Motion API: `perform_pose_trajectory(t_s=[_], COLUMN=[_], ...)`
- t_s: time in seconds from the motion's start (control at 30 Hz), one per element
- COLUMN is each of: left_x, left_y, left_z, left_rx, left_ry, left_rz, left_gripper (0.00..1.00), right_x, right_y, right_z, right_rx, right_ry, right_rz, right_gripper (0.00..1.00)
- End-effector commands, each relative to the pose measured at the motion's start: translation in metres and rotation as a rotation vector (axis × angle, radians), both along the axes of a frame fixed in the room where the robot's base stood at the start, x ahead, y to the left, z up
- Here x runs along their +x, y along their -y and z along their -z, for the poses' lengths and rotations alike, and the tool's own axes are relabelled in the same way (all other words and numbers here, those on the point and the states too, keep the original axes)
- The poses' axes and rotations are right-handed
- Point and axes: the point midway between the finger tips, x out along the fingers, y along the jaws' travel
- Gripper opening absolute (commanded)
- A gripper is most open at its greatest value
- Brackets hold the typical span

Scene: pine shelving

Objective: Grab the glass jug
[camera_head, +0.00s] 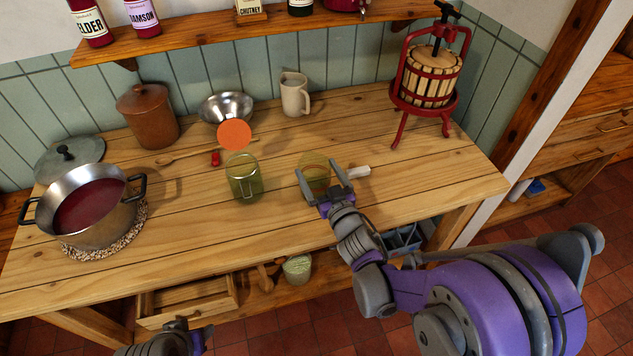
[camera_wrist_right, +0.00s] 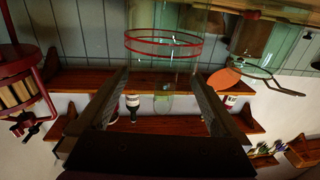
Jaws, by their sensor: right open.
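A clear glass vessel with red rings, which looks like the glass jug (camera_head: 316,177), stands on the wooden worktop, right of the middle. My right gripper (camera_head: 325,192) reaches it from the front, open, with a finger on either side of it. In the right wrist view the jug (camera_wrist_right: 165,48) shows between and just beyond the spread fingers (camera_wrist_right: 165,90). I cannot tell whether either finger touches it. Its handle is not clear. My left gripper (camera_head: 165,340) shows only in part at the bottom edge, and its jaws are not clear.
A greenish glass jar (camera_head: 244,180) with an orange disc (camera_head: 234,134) above it stands left of the jug. A small white object (camera_head: 357,172) lies close to the right finger. A red press (camera_head: 430,80) stands at the back right, a pot (camera_head: 120,225) at the left.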

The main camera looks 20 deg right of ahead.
Motion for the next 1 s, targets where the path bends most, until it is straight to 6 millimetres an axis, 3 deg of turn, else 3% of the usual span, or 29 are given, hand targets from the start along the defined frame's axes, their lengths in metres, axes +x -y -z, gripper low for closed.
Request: perform_pose_trajectory(t_s=[0.13,0.37,0.9,1.0], left_x=[0.0002,0.0002,0.0002,0.0002], left_y=[0.0000,0.0000,0.0000,0.0000], left_z=[-0.0016,-0.0013,-0.0013,-0.0013], left_rx=[0.000,0.000,0.000,0.000], left_ry=[0.001,0.000,0.000,0.000], left_rz=[0.000,0.000,0.000,0.000], left_gripper=[0.50,0.50,0.50,0.50], right_x=[0.0116,0.0117,0.0115,0.0114], right_y=[-0.0019,-0.0019,-0.0019,-0.0020], right_z=[-0.0002,0.0002,0.0002,0.0000], right_rx=[-0.001,0.000,-0.001,-0.001], right_ry=[0.000,0.000,0.000,0.000], right_rz=[0.000,0.000,0.000,0.000], right_gripper=[1.00,0.98,0.01,0.00])
